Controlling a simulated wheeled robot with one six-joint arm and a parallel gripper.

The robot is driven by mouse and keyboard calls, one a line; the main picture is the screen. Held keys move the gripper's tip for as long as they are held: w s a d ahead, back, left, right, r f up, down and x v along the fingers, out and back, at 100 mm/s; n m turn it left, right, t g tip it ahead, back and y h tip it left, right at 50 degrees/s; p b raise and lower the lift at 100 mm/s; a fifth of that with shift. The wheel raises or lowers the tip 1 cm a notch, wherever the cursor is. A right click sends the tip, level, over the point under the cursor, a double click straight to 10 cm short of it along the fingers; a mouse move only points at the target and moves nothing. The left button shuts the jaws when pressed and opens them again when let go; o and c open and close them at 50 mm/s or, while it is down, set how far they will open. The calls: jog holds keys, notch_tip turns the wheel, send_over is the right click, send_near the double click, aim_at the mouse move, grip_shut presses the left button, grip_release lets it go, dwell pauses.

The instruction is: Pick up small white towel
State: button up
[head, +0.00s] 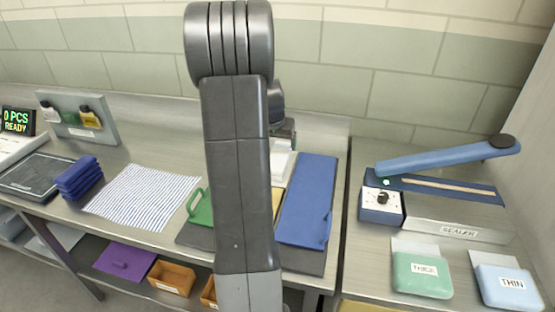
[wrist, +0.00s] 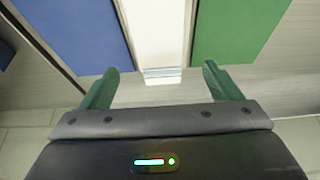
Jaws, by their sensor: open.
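A small white folded piece, which looks like the white towel (head: 283,166), lies at the back of the table beside a blue panel, partly hidden by my arm. In the wrist view a white strip (wrist: 154,28) runs between a blue panel (wrist: 72,30) and a green panel (wrist: 235,28). It seems to be the same towel. My gripper (wrist: 160,72) is open, its two green fingers spread, with nothing held between them. The near end of the white strip shows between the fingertips. I cannot tell the height gap. In the head view my gripper (head: 287,133) is mostly hidden behind my arm.
A blue panel (head: 307,200) and a green one (head: 201,209) lie on the table. A striped cloth (head: 142,197) and a blue stack (head: 79,178) lie left. A sealer (head: 440,205) stands right, with green (head: 421,276) and white-blue packs (head: 508,288) before it. The wall is close behind.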

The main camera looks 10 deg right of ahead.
aim_at(279, 155)
jog(key=shift+s+p+x, duration=0.2)
jog(key=shift+p+x, duration=0.6)
jog(key=shift+x, duration=3.2)
jog(key=shift+a+f, duration=0.1)
jog(key=shift+c, duration=0.3)
jog(key=c, duration=1.1)
